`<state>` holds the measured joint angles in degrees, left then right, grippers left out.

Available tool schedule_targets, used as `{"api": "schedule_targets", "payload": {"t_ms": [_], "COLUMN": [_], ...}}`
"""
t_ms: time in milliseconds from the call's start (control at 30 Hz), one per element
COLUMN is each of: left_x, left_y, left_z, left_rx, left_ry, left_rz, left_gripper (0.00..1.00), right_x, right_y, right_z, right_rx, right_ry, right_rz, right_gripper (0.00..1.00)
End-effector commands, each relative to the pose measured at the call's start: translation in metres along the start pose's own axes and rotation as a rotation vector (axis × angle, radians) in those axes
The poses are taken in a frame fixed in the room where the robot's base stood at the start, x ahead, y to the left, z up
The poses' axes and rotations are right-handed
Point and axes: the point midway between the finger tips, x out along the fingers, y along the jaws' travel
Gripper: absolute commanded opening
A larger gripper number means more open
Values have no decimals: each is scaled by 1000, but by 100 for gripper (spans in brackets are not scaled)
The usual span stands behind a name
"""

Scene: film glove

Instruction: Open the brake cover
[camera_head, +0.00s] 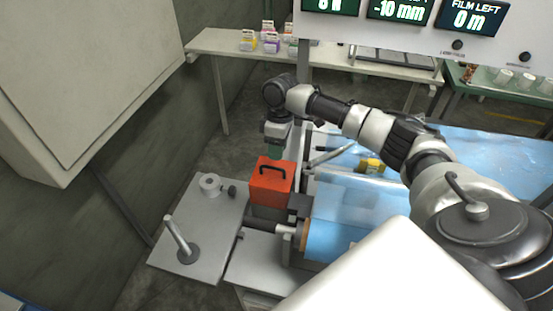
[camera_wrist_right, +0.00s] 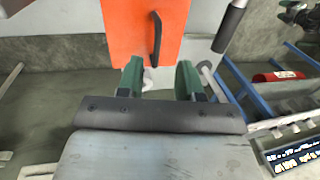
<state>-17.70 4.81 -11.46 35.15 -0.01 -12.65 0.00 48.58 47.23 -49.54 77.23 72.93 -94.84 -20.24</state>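The brake cover (camera_head: 270,188) is an orange box with a black handle (camera_head: 273,170) on its top, and it looks shut. It stands beside the roller with blue film. My right gripper (camera_head: 277,152) points down just above and behind the cover. In the right wrist view its two green fingers (camera_wrist_right: 160,76) are spread apart with nothing held between them. There the orange cover (camera_wrist_right: 125,30) lies beyond the fingertips, with the handle (camera_wrist_right: 156,40) roughly in line with the gap and apart from them. My left gripper is not in view.
A grey metal table (camera_head: 205,235) with a lever (camera_head: 178,235) and a round knob stands left of the cover. Blue film (camera_head: 350,205) runs to the right. A yellow object (camera_head: 371,166) lies near the film. A large pale cabinet (camera_head: 90,80) fills the upper left.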

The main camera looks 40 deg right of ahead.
Motion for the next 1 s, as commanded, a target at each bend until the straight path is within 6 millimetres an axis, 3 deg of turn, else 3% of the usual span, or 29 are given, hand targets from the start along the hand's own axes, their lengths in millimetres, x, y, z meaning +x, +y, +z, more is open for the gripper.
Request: {"api": "schedule_targets", "payload": {"t_ms": [300,667,900,1000], "left_x": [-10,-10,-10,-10], "left_y": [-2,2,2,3], "left_z": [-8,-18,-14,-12], "left_rx": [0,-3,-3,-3], "left_ry": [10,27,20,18], "left_rz": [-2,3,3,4], "left_gripper": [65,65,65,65], "right_x": [45,52,52,52], "right_y": [0,0,0,0], "right_z": [0,0,0,0], "right_rx": [1,0,0,0], "right_ry": [-1,0,0,0], "right_rz": [-1,1,1,1], "right_gripper": [36,36,2,0]}}
